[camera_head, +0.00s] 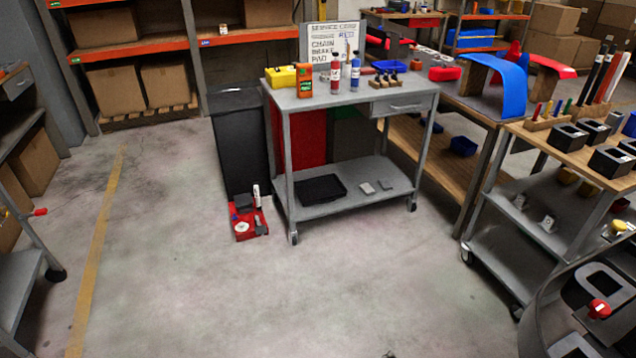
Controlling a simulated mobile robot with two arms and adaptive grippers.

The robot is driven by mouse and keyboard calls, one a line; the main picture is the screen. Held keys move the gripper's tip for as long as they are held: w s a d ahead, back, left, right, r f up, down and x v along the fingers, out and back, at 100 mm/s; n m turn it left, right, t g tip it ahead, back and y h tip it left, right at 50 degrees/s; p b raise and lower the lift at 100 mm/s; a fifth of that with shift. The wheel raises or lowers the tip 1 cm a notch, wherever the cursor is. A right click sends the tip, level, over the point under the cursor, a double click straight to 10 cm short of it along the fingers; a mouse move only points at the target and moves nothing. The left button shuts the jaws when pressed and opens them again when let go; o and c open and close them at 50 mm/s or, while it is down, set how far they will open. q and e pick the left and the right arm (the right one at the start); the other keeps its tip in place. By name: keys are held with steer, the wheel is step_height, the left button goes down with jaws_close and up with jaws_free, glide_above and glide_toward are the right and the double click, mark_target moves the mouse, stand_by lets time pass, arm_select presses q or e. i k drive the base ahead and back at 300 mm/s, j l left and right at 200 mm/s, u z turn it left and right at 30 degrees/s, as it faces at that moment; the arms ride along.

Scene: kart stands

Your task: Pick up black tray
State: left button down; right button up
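The black tray (312,192) is a shallow, dark rectangular tray. It lies flat on the left part of the lower shelf of a grey service cart (350,202). Two small grey flat pieces (376,186) lie on the same shelf to the right of the tray. The cart's upper top is above the tray, and the front side of the lower shelf is open. Neither of my grippers shows in the head view.
Bottles, an orange box and a yellow case (281,77) stand on the cart top. A red tray with items (246,222) sits on the floor beside a dark bin (237,140). Another grey cart (530,230) stands at right. The floor in front is clear.

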mark_target(324, 189)
steer(key=i+j, duration=0.15)
steer(key=i, duration=0.75)
steer(key=i+j, duration=0.1)
steer(key=i, duration=0.75)
